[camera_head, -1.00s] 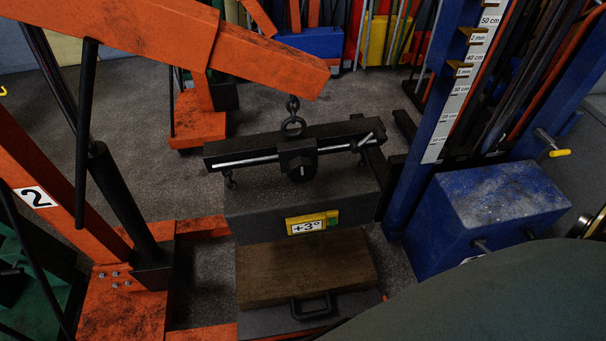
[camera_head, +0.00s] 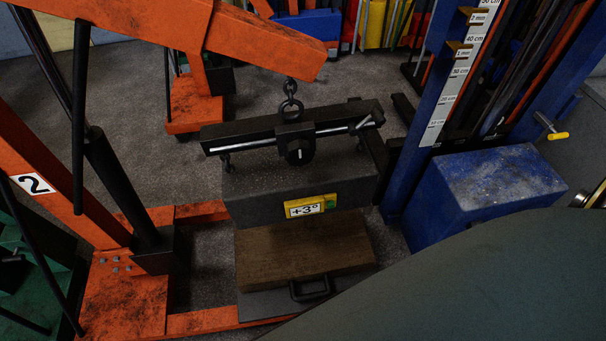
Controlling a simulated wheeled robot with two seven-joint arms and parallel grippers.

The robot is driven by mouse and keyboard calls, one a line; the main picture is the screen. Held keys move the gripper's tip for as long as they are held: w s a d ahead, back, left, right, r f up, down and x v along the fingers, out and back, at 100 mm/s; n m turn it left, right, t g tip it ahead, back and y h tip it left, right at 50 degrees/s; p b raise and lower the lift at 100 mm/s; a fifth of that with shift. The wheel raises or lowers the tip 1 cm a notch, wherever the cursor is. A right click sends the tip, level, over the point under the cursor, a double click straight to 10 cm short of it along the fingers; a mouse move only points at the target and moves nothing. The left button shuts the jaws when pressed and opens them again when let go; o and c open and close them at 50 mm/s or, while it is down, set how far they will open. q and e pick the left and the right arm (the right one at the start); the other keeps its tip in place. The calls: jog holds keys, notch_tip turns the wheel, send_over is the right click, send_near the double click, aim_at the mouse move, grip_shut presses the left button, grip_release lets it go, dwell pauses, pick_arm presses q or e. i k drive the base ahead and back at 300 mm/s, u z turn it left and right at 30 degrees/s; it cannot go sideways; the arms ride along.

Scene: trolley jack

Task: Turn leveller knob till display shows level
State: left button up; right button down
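The leveller bar (camera_head: 338,124) hangs by a chain (camera_head: 291,98) from the orange crane arm. Its round black knob (camera_head: 300,152) with a pale mark sits at the middle of the bar. Below the bar hangs a dark grey block (camera_head: 300,190). The yellow-framed display (camera_head: 305,207) on the block's front reads +3°. The block appears just above a brown wooden block (camera_head: 305,252); I cannot tell whether they touch. Neither of my grippers is in view.
An orange crane (camera_head: 60,185) marked 2 stands at the left. A blue box (camera_head: 485,190) and a blue post with a cm scale (camera_head: 447,95) stand at the right. A large grey-green rounded surface fills the lower right. Grey floor shows behind the bar.

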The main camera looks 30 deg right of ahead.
aim_at(298, 153)
jog(key=k, duration=1.1)
jog(key=z, duration=0.55)
jog(key=i, duration=0.75)
jog(key=z, duration=0.1)
jog(key=k, duration=1.3)
jog(key=z, duration=0.6)
jog(key=i, duration=1.95)
jog(key=u, duration=1)
